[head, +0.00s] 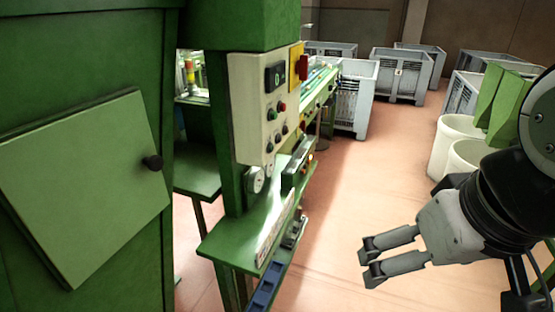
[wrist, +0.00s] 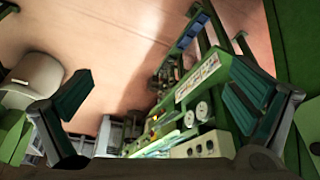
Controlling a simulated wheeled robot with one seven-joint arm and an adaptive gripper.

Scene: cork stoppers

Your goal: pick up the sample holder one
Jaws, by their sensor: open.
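I cannot tell for certain which thing is the sample holder. A row of small blue trays (head: 264,289) sits along the front of the green machine's low ledge at the bottom of the head view; the trays also show in the wrist view (wrist: 190,32). My gripper (head: 368,259) is open and empty over the floor, to the right of the ledge and apart from it. In the wrist view the two fingers of my gripper (wrist: 158,95) are wide apart with nothing between them.
The green machine (head: 230,160) with its cream control panel (head: 262,110) fills the left side. Grey crates (head: 402,75) stand at the back. White barrels (head: 457,135) stand at the right, behind my arm. The reddish floor (head: 365,165) between is clear.

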